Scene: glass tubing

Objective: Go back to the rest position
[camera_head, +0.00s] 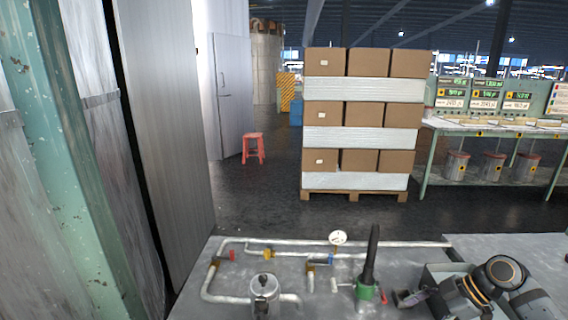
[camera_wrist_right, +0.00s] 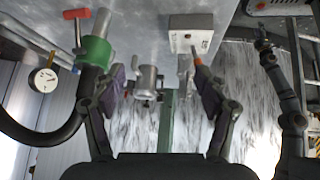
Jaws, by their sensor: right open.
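My right gripper (camera_wrist_right: 162,92) is open in the wrist view, with its two purple-padded fingers apart and nothing held between them. In the head view my right gripper (camera_head: 410,298) is low at the right, over the worktop (camera_head: 225,246) and right of a green fitting (camera_head: 367,291) with a black hose (camera_head: 371,256). The green fitting (camera_wrist_right: 94,52) also shows in the wrist view, beside one finger. A metal canister-like fitting (camera_wrist_right: 146,80) appears beyond the fingers. My left gripper is in neither view.
Glass tubing (camera_head: 290,242) runs across the worktop, with a round gauge (camera_head: 338,238) and a lidded metal fitting (camera_head: 264,284). Stacked cartons (camera_head: 362,115) stand on a pallet behind.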

